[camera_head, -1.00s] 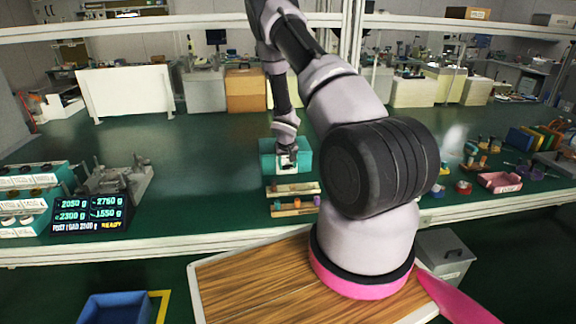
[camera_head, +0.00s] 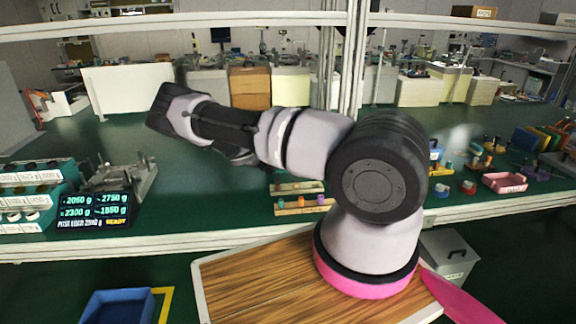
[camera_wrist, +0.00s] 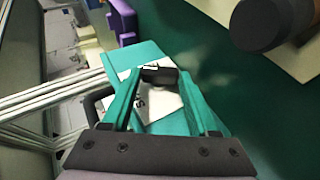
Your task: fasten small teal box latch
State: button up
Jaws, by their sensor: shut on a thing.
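The small teal box (camera_wrist: 150,55) shows close up and tilted in the wrist view, with a white label and a short dark piece, perhaps its latch or handle. My gripper (camera_wrist: 157,85) is at the box, its fingers reaching up from the dark bolted bar. It is shut on the box; which part it grips I cannot tell. Part of the box is hidden behind the fingers. In the head view neither the box nor my gripper can be made out; my arm covers the middle of the bench.
Wooden racks with coloured pieces (camera_head: 303,204) stand at the bench front. A weight display (camera_head: 95,210) and a metal fixture (camera_head: 122,182) are at left. A pink tray (camera_head: 503,183) lies at right. White rails (camera_wrist: 50,98) cross the wrist view's left side.

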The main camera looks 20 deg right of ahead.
jog(key=h, duration=0.2)
jog(key=f+n+h, duration=0.1)
jog(key=h, duration=0.1)
jog(key=shift+a+f, duration=0.1)
jog(key=shift+a, duration=0.1)
jog(key=shift+n+h, duration=0.3)
jog(key=shift+h, duration=0.1)
jog(key=o, duration=1.4)
jog(key=a, duration=0.7)
jog(key=s+a+r, duration=0.1)
jog(key=a, duration=0.2)
jog(key=shift+s+a+r, duration=0.1)
jog(key=shift+a, duration=0.2)
